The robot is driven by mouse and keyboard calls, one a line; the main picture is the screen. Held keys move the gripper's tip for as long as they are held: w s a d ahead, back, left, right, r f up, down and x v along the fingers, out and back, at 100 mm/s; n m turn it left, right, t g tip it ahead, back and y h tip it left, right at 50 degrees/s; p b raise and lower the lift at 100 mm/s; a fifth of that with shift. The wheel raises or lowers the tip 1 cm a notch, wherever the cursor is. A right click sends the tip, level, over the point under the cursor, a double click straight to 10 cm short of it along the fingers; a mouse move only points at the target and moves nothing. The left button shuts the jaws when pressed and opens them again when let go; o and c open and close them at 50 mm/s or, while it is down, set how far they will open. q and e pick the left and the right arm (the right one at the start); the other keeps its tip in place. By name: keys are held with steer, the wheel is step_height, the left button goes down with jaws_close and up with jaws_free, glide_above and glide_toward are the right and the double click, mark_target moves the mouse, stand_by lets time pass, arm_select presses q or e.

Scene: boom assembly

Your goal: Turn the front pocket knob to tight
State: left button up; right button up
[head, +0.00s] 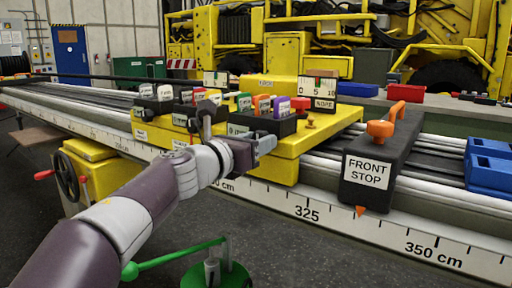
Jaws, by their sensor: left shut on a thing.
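The yellow carriage (340,119) sits on the rail and carries black pockets with coloured, labelled tags. The front pocket (283,128) is at its near right side, behind my left gripper. My left gripper (266,143) reaches in from the lower left and is shut at the carriage's near side. The front pocket knob is hidden by the fingers, so its setting cannot be read. A small orange knob (310,122) stands on the carriage top, apart from the gripper. My right gripper is not in view.
The black FRONT STOP block (380,160) with an orange knob (380,129) stands on the rail to the right. A scale (330,214) runs along the near edge. A handwheel (68,175), a green lever (170,258) and blue blocks (489,165) are nearby.

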arm_select(q)
steer(key=shift+f+m, duration=0.1)
steer(key=shift+m, duration=0.2)
stand_by(0.4)
steer(key=o, duration=1.1)
steer(key=shift+c, duration=0.2)
steer(key=v, duration=1.2)
steer(key=shift+s+a, duration=0.15)
steer(key=shift+s, duration=0.1)
